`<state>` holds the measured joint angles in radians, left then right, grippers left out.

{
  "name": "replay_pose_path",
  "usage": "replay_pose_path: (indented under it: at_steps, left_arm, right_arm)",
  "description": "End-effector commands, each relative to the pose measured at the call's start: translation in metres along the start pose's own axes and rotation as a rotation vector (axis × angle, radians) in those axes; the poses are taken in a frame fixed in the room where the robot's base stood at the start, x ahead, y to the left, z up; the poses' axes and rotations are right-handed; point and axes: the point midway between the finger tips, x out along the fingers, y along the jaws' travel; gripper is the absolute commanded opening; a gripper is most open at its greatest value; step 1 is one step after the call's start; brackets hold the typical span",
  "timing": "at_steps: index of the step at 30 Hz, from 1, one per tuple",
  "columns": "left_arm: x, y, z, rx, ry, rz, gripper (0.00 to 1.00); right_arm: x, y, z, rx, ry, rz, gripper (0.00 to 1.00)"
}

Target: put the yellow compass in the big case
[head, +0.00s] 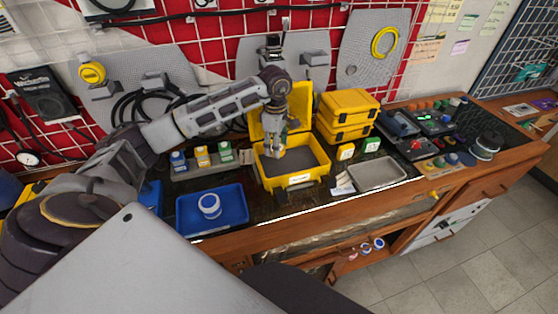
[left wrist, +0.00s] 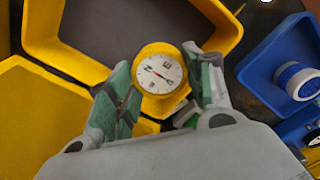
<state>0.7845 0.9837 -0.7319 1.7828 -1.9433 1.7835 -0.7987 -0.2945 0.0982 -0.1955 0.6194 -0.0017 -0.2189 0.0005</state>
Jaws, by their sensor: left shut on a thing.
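The big yellow case (head: 312,179) stands open in the middle of the bench, its lid raised at the back and its inside dark grey. My left gripper (head: 279,146) is over the left part of the case opening. In the left wrist view, my left gripper (left wrist: 160,95) is shut on the yellow compass (left wrist: 160,74), with its white dial and red needle showing between the green finger pads. The case (left wrist: 215,22) shows beyond the compass in that view. I cannot tell whether the compass touches the case floor. My right gripper is not in view.
A blue tray (head: 183,221) with a round white-and-blue item (head: 209,205) stands left of the case. Smaller yellow cases (head: 345,104) are stacked to its right. A grey metal tray (head: 377,173) lies at the right front. Small colored blocks (head: 202,156) stand left of the case.

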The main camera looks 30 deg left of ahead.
Motion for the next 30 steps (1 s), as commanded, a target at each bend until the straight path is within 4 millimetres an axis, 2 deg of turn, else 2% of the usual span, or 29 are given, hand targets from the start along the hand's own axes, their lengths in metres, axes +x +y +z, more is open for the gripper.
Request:
replay_pose_path:
  at_steps: [3,7,22,30]
  left_arm:
    - [0.017,-0.001,0.0,-0.001,0.0,-0.004,0.27]
    - [0.031,0.0,0.0,-0.001,0.0,-0.002,0.27]
    - [0.04,0.0,0.0,0.0,0.0,-0.002,0.27]
    - [0.066,0.0,0.0,-0.001,0.0,-0.002,0.27]
  right_arm:
    - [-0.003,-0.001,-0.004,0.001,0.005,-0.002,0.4]
    - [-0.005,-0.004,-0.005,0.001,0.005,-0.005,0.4]
    - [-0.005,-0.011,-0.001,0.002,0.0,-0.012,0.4]
    - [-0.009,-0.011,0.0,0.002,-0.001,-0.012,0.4]
